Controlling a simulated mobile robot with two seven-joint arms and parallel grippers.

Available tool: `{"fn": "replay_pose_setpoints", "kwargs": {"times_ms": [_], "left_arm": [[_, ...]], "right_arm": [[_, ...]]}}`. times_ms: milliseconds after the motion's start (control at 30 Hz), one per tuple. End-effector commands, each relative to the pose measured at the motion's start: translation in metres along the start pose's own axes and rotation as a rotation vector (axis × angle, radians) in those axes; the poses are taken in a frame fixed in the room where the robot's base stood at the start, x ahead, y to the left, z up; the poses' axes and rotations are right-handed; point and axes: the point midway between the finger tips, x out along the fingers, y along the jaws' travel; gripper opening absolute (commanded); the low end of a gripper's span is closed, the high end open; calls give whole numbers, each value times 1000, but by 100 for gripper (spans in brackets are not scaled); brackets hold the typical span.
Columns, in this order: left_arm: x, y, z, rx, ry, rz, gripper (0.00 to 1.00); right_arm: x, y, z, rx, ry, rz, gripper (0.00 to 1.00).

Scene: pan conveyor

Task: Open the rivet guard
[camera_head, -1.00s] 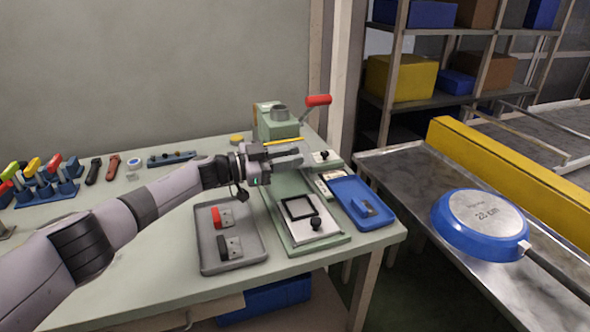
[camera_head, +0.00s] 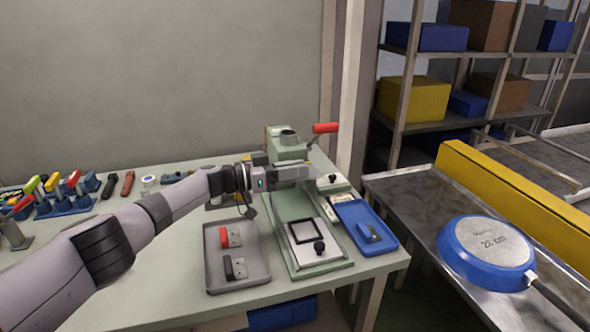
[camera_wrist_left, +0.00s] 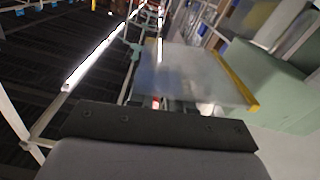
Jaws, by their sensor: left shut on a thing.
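The rivet guard shows in the left wrist view as a clear panel (camera_wrist_left: 185,75) with a yellow edge, just beyond the dark gripper finger. In the head view it is hard to tell from my left gripper (camera_head: 300,173), which covers most of it. That gripper is shut on the guard, in front of the green press (camera_head: 288,145) and above its base. The press has a red-knobbed lever (camera_head: 325,128) pointing right. A metal plate with a black square frame (camera_head: 307,232) and a black knob lies at the front of the base. My right gripper is out of view.
A grey tray (camera_head: 212,270) with red and black handles lies left of the press. A blue tray (camera_head: 388,243) lies right of it. A blue pan (camera_head: 487,250) sits upside down on the metal conveyor table. Handles in blue holders stand at the far left.

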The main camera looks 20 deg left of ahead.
Motion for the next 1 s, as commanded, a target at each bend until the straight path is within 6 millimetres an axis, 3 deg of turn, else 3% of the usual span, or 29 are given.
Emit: {"fn": "replay_pose_setpoints", "kwargs": {"times_ms": [233,267,300,733,1000], "left_arm": [[0,0,0,0,0,-1,0],[0,0,0,0,0,-1,30],[0,0,0,0,0,-1,42],[-6,0,0,1,0,-1,42],[-43,-1,0,2,-1,-4,42]], "right_arm": [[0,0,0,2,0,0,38],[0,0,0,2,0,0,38],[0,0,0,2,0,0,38],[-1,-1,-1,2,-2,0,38],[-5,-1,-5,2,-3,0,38]]}}
